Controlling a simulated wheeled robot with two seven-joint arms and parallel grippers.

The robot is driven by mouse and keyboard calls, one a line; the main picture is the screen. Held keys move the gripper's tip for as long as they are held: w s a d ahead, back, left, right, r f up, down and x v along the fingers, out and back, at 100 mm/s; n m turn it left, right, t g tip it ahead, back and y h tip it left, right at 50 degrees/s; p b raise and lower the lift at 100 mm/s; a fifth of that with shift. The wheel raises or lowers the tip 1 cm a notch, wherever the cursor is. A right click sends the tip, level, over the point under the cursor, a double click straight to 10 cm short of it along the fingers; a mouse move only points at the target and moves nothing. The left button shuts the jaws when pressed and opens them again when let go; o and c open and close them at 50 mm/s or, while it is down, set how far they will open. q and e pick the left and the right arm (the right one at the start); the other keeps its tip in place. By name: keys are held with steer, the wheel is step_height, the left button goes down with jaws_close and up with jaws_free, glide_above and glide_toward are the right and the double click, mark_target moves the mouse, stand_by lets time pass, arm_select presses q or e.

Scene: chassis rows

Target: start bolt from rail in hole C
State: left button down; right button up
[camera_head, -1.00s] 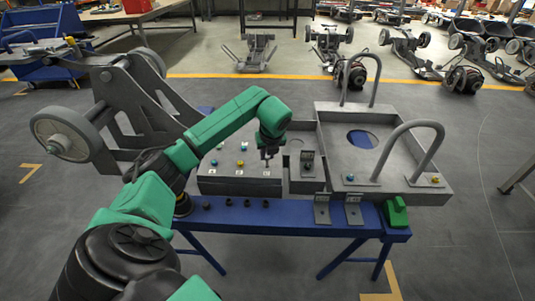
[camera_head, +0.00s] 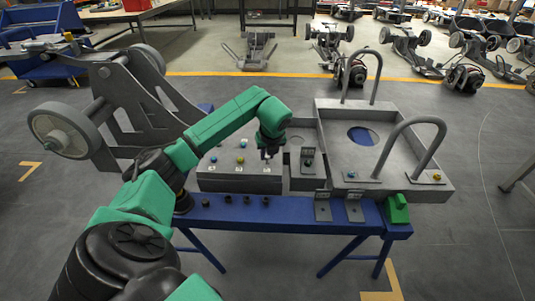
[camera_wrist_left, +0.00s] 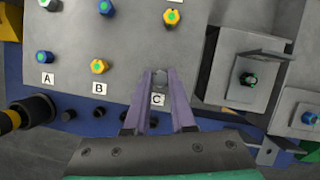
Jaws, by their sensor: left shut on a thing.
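My left gripper (camera_head: 267,156) is over the front right part of the grey plate (camera_head: 240,178). In the left wrist view its purple fingers (camera_wrist_left: 160,80) are shut on a grey bolt (camera_wrist_left: 160,76), right behind the label C (camera_wrist_left: 157,99). The fingers and bolt hide hole C, so I cannot tell how deep the bolt sits. A blue bolt (camera_wrist_left: 45,57) stands by label A and a yellow bolt (camera_wrist_left: 99,66) by label B. Several dark pieces (camera_head: 247,200) stand in a row on the blue rail (camera_head: 285,214). My right gripper is not in view.
A grey box with hoop handles (camera_head: 400,183) stands right of the plate. Small grey brackets (camera_head: 322,209) and a green block (camera_head: 397,212) are on the rail's right part. A large wheeled chassis part (camera_head: 115,105) is at the left.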

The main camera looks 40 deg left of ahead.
arm_select(q)
steer(key=shift+f+b, duration=0.35)
steer(key=shift+f, duration=0.25)
steer(key=shift+m, duration=0.4)
steer(key=m, duration=0.1)
steer(key=m+t+h+b, duration=0.1)
steer(key=m, duration=0.1)
steer(key=shift+s+a+f+b, duration=0.1)
steer(key=shift+a+f+b, duration=0.05)
steer(key=shift+b, duration=0.15)
steer(key=shift+m, duration=0.6)
steer(key=shift+r+h, duration=0.2)
steer(key=shift+h, duration=0.1)
steer(key=shift+f+m, duration=0.15)
steer(key=shift+m, duration=0.35)
steer(key=shift+f+m+h+b, duration=0.1)
steer(key=shift+m+h+b, duration=0.4)
steer(key=shift+m, duration=0.3)
steer(key=m, duration=0.1)
steer(key=m+h, duration=0.1)
steer(key=shift+r+m+t, duration=0.2)
steer(key=shift+m+t, duration=0.2)
